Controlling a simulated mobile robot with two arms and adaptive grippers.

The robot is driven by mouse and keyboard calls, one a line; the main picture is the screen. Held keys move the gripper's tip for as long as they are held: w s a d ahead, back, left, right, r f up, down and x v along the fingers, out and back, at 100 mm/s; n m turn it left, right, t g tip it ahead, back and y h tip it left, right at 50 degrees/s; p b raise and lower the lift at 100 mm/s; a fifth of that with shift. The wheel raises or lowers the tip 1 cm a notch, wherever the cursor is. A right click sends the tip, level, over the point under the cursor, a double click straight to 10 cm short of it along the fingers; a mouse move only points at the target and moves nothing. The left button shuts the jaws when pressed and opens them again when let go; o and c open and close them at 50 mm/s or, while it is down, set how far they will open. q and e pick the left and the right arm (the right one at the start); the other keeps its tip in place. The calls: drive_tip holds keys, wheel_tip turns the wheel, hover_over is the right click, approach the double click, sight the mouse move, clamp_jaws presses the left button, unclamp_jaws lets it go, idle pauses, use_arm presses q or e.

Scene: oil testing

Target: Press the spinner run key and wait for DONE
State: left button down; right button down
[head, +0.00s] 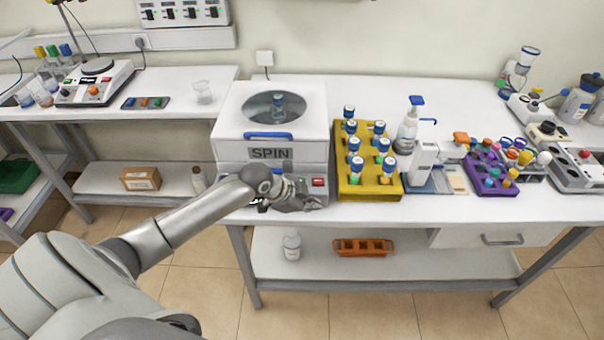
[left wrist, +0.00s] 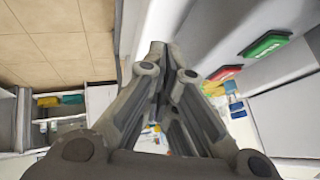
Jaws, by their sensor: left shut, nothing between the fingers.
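The spinner (head: 318,150) is a white box marked SPIN, with a blue lid handle (head: 268,135) and a blue-capped tube visible through its round window. On its lower front is a red key (head: 318,182); it also shows in the left wrist view (left wrist: 225,73) beside a green key (left wrist: 265,44). My left gripper (head: 314,204) is shut and empty, low in front of the spinner's right front. In the left wrist view the fingertips (left wrist: 158,48) are left of both keys and look apart from them. The arm hides part of the lower front; I can read no DONE.
A yellow rack (head: 356,190) of blue-capped tubes stands just right of the spinner. Beyond it are a pump bottle (head: 408,126) and a purple rack (head: 482,176). A beaker (head: 203,93) stands on the left bench. The floor before the bench is clear.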

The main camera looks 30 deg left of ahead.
use_arm(q)
drive_tip(key=w+a+r, duration=0.2)
drive_tip(key=r, duration=0.2)
drive_tip(key=w+a+r+m+t, duration=0.1)
drive_tip(key=w+a+r, duration=0.1)
drive_tip(key=r, duration=0.2)
drive_tip(key=w+a+r+m+p, duration=0.1)
drive_tip(key=w+a+r, duration=0.1)
drive_tip(key=r, duration=0.2)
drive_tip(key=shift+a+r+t, duration=0.3)
drive_tip(key=shift+a+r, duration=0.05)
drive_tip(key=shift+w+a+f, duration=0.1)
drive_tip(key=shift+f, duration=0.05)
wheel_tip(320, 180, down, 8)
drive_tip(key=b, duration=0.6)
drive_tip(key=shift+b, duration=0.3)
drive_tip(key=shift+f, duration=0.35)
drive_tip(key=shift+f+b, duration=0.4)
